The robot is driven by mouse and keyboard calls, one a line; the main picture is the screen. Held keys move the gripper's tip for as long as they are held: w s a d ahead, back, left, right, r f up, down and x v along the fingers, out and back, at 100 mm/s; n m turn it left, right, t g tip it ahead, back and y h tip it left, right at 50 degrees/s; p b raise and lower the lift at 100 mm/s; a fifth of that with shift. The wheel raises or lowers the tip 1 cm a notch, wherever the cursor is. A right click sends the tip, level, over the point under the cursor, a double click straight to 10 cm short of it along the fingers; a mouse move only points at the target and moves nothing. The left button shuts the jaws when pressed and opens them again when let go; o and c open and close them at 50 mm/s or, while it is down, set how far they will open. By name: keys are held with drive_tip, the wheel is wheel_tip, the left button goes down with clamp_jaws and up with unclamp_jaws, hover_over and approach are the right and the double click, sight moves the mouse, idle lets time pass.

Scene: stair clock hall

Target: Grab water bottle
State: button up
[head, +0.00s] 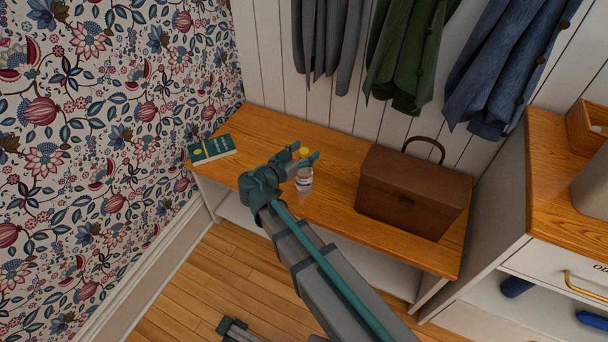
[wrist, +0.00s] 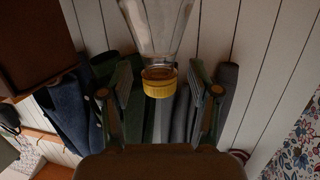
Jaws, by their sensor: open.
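The water bottle (head: 304,178) is clear with a yellow cap and stands upright on the wooden bench (head: 262,128). My gripper (head: 304,157) is open at the height of the cap, with its fingers around or just beside the bottle's top. In the wrist view the picture is upside down, and the bottle (wrist: 158,30) shows with its cap (wrist: 159,82) between the two fingers of my gripper (wrist: 160,95). Gaps show on both sides of the cap, so neither finger appears to touch it. The bottle's lowest part is cut off in the wrist view.
A green book (head: 212,149) lies at the bench's left end. A brown case (head: 412,195) with a handle stands to the right of the bottle. Grey, green (head: 408,55) and blue (head: 510,65) garments hang above. A cabinet (head: 545,250) stands at the right. Bench space between book and bottle is clear.

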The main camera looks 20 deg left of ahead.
drive_tip(key=shift+c, duration=0.2)
clamp_jaws()
drive_tip(key=shift+r, duration=0.1)
idle(0.4)
